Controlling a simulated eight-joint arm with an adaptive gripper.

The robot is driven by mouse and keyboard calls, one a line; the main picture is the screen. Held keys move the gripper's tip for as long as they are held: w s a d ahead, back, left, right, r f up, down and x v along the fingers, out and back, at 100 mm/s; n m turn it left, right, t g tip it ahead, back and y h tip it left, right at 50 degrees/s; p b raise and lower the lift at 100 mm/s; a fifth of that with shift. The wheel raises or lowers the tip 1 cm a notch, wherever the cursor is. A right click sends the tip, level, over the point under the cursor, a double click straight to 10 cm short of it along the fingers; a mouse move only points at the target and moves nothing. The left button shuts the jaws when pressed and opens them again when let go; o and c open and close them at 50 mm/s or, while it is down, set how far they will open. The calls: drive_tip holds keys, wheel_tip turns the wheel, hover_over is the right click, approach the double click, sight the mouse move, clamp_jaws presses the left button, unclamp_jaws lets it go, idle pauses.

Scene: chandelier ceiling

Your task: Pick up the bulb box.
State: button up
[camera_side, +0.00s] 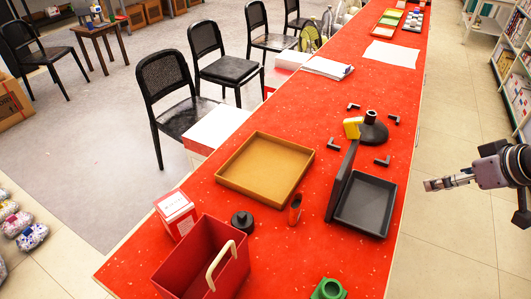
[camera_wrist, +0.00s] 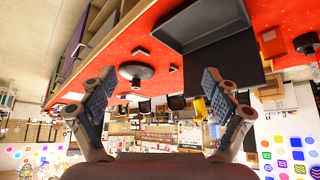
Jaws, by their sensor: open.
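A small red and white carton (camera_side: 176,213), which looks like the bulb box, stands upright on the red table (camera_side: 250,122) near its left edge. It stands behind a red caddy (camera_side: 190,262) with a cream handle. I cannot make out the carton for certain in the wrist view. My gripper (camera_side: 432,184) is off the table's right edge, far from the carton. In the wrist view my gripper (camera_wrist: 160,92) has its two fingers spread wide, with nothing between them.
A tan tray (camera_side: 235,186) and a black tray (camera_side: 365,228) with a raised lid (camera_side: 342,182) lie between my gripper and the carton. A black round-based stand (camera_side: 372,132), small black brackets, a dark cylinder (camera_side: 242,221) and a green block (camera_side: 328,289) are also on the table.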

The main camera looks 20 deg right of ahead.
drive_tip(key=w+a+r+n+y, duration=0.1)
drive_tip(key=w+a+r+n, duration=0.1)
drive_tip(key=w+a+r, duration=0.55)
drive_tip(key=n+g+y, duration=0.1)
drive_tip(key=n+g, duration=0.2)
hover_over(177, 212)
drive_tip(key=d, duration=0.1)
wheel_tip(177, 212, down, 9)
drive_tip(key=x, duration=0.7)
drive_tip(key=s+x, duration=0.1)
drive_tip(key=x, duration=0.2)
drive_tip(key=shift+f, duration=0.4)
drive_tip(key=c, duration=1.2)
